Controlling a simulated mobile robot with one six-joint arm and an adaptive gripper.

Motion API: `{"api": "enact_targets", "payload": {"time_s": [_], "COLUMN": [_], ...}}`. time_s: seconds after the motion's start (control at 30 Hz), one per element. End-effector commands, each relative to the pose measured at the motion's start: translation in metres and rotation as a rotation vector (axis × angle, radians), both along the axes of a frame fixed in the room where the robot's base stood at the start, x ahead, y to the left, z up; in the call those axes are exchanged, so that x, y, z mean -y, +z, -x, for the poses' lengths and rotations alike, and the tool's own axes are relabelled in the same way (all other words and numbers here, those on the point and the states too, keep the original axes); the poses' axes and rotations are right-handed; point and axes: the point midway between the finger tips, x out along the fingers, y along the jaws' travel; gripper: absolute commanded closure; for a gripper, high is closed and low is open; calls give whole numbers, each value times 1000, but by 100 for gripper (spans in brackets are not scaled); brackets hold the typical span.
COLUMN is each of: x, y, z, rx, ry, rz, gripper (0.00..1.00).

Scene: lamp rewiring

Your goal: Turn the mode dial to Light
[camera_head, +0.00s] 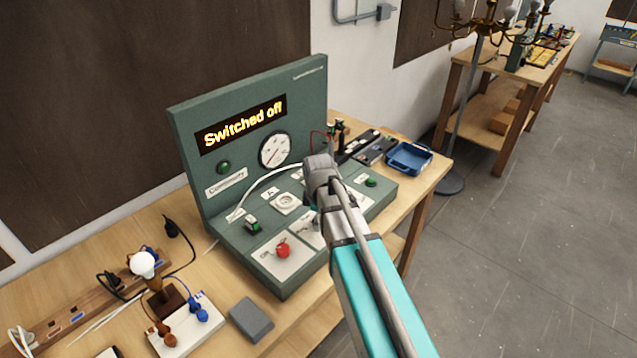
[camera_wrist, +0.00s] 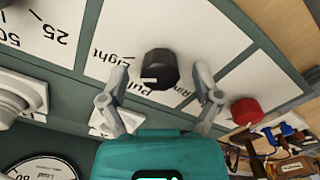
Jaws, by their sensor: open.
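The mode dial (camera_wrist: 160,66) is a black faceted knob on a white label plate of the green test console (camera_head: 250,85). Upside-down printing that seems to include "Light" (camera_wrist: 112,55) shows beside it in the wrist view. A small pale mark shows on the knob's lower edge; its setting is unclear. My gripper (camera_wrist: 160,74) is open, one finger on each side of the dial, with gaps visible at both sides. In the head view my gripper (camera_head: 314,212) is over the console's front panel and hides the dial. The console's display (camera_head: 241,124) reads "Switched off".
A red button (camera_head: 283,250) stands close beside the dial, also seen in the wrist view (camera_wrist: 245,111). A green rocker switch (camera_head: 252,226) and a round socket (camera_head: 287,202) are nearby. A bulb lamp (camera_head: 143,265) and a blue tray (camera_head: 409,158) are on the bench.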

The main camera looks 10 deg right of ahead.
Motion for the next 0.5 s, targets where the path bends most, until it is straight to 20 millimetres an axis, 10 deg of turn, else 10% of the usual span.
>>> {"api": "enact_targets", "payload": {"time_s": [0.5], "x": [0], "y": [21], "z": [0], "rx": [0], "ry": [217], "rz": [0], "gripper": [18]}}
